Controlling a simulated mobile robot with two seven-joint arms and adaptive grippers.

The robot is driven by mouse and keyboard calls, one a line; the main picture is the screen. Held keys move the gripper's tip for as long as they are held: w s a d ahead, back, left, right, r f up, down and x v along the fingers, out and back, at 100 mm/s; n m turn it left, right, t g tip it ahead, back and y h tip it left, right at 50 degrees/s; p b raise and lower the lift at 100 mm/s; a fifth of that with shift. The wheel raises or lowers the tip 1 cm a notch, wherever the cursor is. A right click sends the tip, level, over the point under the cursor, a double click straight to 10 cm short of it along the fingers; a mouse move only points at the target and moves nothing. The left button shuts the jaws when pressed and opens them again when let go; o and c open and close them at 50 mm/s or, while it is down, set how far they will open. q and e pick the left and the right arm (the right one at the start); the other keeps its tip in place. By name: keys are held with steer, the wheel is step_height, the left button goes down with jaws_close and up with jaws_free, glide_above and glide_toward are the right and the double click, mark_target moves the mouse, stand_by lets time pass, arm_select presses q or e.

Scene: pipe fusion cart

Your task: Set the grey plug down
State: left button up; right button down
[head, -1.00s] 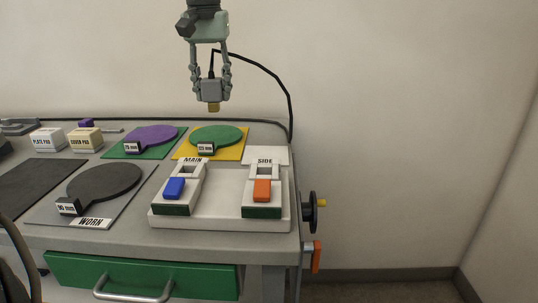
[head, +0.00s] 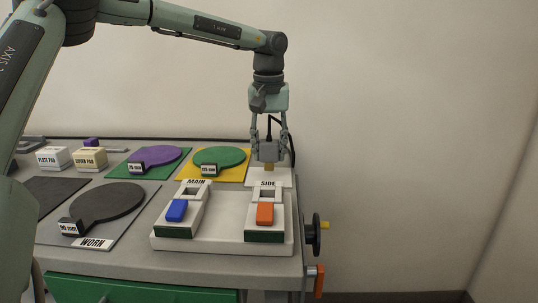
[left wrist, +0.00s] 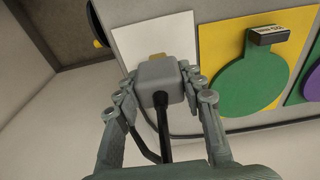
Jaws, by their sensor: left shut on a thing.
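My left gripper (head: 269,146) is shut on the grey plug (head: 268,153), which has a brass-coloured end pointing down and a black cable from its top. The plug is upright over the plain white square (head: 284,177) behind the SIDE socket; I cannot tell whether it touches it. In the left wrist view the plug (left wrist: 158,80) sits between the fingers (left wrist: 158,88), with the white square (left wrist: 150,35) beyond it. My right gripper is not in view.
The white block (head: 222,241) with MAIN and SIDE sockets, a blue switch (head: 177,210) and an orange switch (head: 265,214) stands in front. A green disc (head: 219,157) on a yellow mat lies to the left. A black handwheel (head: 312,235) juts from the right edge.

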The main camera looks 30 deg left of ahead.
arm_select(q)
steer(key=shift+f, duration=0.8)
steer(key=shift+f, duration=0.15)
steer(key=o, duration=1.2)
steer(key=shift+c, duration=0.2)
